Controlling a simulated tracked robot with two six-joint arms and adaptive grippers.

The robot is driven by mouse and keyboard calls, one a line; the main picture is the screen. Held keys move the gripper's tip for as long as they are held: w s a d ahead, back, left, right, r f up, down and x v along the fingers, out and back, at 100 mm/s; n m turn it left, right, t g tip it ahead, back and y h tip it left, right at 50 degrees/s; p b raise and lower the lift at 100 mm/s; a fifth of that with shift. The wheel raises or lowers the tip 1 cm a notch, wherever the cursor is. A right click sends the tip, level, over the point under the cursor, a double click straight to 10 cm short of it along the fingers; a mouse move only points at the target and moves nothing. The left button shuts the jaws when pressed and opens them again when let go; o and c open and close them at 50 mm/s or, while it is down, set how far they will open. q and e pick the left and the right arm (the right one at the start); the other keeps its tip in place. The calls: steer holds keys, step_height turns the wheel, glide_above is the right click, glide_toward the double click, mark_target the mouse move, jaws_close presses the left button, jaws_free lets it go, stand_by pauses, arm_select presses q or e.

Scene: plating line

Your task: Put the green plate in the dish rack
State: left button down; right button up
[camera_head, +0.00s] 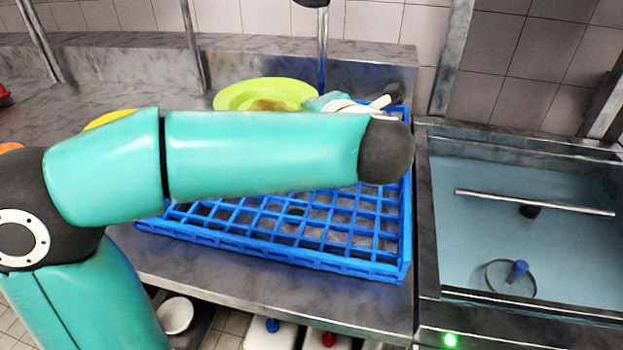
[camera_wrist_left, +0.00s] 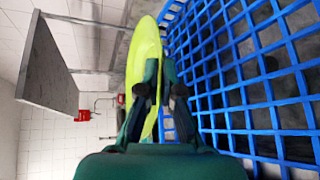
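The green plate (camera_head: 262,93) is lime green with a brown smudge and shows above my left forearm in the head view, at the back of the blue dish rack. Its lower part is hidden by the arm. In the left wrist view the plate (camera_wrist_left: 146,62) is nearly edge-on between the fingers of my left gripper (camera_wrist_left: 160,88), which is shut on its rim. The dish rack (camera_head: 290,255) is a blue open grid on the metal counter; its grid also fills the right of the wrist view (camera_wrist_left: 245,75). My right gripper is not in view.
My left arm crosses over the rack and hides its middle. A yellow item (camera_head: 108,119) and an orange one (camera_head: 10,147) show partly behind the arm. A machine basin (camera_head: 520,230) with a bar stands at the right. The visible front rack cells are empty.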

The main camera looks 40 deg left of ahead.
mark_target(311, 195)
arm_select(q)
step_height(311, 195, down, 16)
steer(key=b, duration=0.2)
steer(key=shift+s+a+r+b, duration=0.1)
steer(key=shift+a+r+b, duration=0.05)
steer(key=shift+b, duration=0.2)
steer(key=c, duration=1.8)
jaws_free()
steer(key=shift+o, duration=1)
